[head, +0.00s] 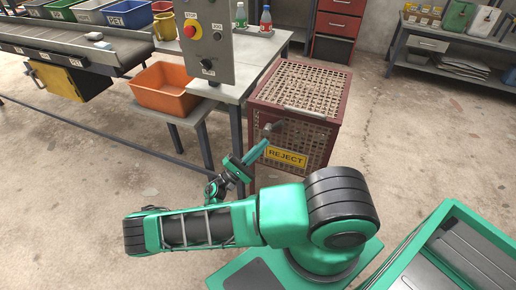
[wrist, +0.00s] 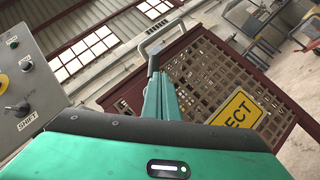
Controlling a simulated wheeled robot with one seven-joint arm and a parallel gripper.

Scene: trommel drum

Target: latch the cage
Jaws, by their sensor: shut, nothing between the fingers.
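The cage (head: 298,88) has a dark red frame, tan mesh sides and a yellow REJECT sign (head: 286,157) on its front. In the head view its mesh top lies flat over the frame and looks closed. A pale grey handle (head: 304,113) runs along the front top edge; it shows as a loop in the wrist view (wrist: 143,45). My gripper (head: 277,125) is shut and empty at the upper front of the cage, just below and left of the handle. In the wrist view its dark fingertips (wrist: 154,60) appear close to the handle; contact cannot be told. I cannot make out a separate latch.
A grey control box (head: 205,42) with a red button stands left of the cage, above a table (head: 262,52) with two bottles. An orange bin (head: 165,88) sits farther left, beside the conveyor (head: 60,42). The floor right of the cage is clear.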

